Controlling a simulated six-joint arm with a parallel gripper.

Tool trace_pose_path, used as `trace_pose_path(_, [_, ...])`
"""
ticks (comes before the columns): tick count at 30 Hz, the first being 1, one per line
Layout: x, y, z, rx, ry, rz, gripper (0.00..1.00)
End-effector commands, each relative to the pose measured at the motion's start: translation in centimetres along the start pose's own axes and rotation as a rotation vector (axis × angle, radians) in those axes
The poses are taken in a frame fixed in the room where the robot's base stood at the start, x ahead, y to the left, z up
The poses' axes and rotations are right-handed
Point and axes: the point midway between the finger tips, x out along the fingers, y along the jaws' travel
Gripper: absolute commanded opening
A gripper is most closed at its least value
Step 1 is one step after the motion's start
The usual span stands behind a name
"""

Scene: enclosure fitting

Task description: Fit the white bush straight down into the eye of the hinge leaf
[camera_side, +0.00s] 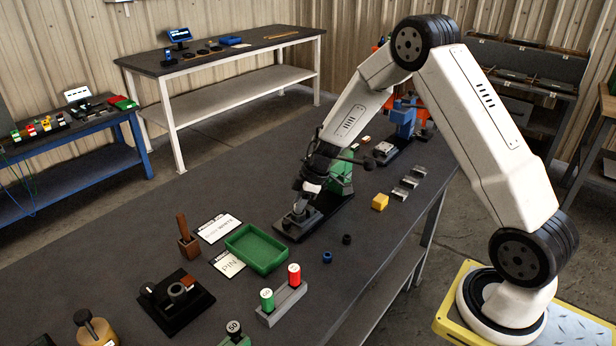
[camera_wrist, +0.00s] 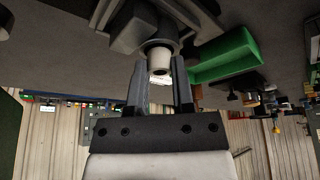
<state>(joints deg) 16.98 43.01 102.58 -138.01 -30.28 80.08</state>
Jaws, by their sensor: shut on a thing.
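My gripper (camera_side: 311,183) is shut on the white bush (camera_side: 312,188), pointing down over a grey fixture. In the wrist view, the white bush (camera_wrist: 160,60) sits between the two fingertips of my gripper (camera_wrist: 161,75). The hinge leaf (camera_side: 298,217) appears as a grey part with a round raised eye, on a dark base plate. In the wrist view, the round grey eye (camera_wrist: 163,42) is right beyond the bush and lines up closely with it. The bush looks close above the eye; I cannot tell whether they touch.
A green tray (camera_side: 236,254) lies beside the fixture, with white label cards (camera_side: 219,228) near it. A green block (camera_side: 341,178) stands behind my gripper. A grey stand (camera_side: 284,304) holds green and red cylinders.

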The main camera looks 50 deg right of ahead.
Motion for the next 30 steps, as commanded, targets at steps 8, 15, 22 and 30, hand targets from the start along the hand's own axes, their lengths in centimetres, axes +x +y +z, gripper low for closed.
trace_pose_path(8, [0.46, 0.01, 0.18, 0.0, 0.0, 0.0, 0.0])
trace_pose_path(15, [0.5, -0.01, 0.21, 0.0, 0.0, 0.0, 0.0])
trace_pose_path(22, [0.01, 0.0, 0.01, -0.001, 0.0, 0.0, 0.0])
trace_pose_path(30, [-0.36, 0.0, -0.15, -0.001, 0.0, 0.0, 0.0])
